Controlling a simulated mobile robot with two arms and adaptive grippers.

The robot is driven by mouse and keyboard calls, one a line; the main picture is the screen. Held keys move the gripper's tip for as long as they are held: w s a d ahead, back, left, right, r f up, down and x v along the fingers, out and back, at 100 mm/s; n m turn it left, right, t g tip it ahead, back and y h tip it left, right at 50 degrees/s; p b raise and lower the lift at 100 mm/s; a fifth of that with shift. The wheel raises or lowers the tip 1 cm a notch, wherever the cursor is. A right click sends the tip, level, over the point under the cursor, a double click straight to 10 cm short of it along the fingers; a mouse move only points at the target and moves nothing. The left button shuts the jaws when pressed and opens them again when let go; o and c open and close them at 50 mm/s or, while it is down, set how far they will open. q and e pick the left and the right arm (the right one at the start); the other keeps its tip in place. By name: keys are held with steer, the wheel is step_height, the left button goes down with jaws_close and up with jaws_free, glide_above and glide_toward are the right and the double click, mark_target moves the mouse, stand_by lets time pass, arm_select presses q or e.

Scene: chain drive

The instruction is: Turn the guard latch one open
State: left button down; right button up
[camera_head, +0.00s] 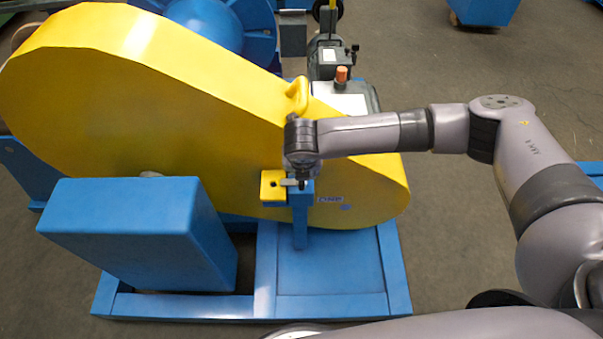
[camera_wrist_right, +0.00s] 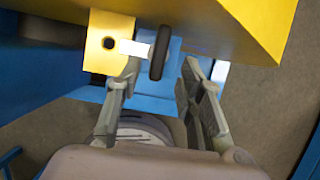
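The guard latch has a pale metal bar (camera_wrist_right: 137,48) and a dark upright handle (camera_wrist_right: 158,52), on a blue post at the yellow guard's lower edge. The bar reaches left over a yellow tab (camera_wrist_right: 101,45) with a hole; in the head view the bar (camera_head: 289,182) shows small beside the tab (camera_head: 268,190). My right gripper (camera_wrist_right: 161,68) is open, its fingers left and right of the handle with a gap on the right. The left fingertip is close to the bar; I cannot tell if they touch. In the head view my right gripper (camera_head: 302,182) points down at the latch. My left gripper is out of view.
The large yellow guard (camera_head: 130,100) stands behind the latch, with a yellow handle (camera_head: 298,95) just beyond my wrist. A blue block (camera_head: 140,230) is at the left.

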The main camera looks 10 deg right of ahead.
steer(key=x, duration=0.6)
steer(key=shift+c, duration=0.2)
jaws_close()
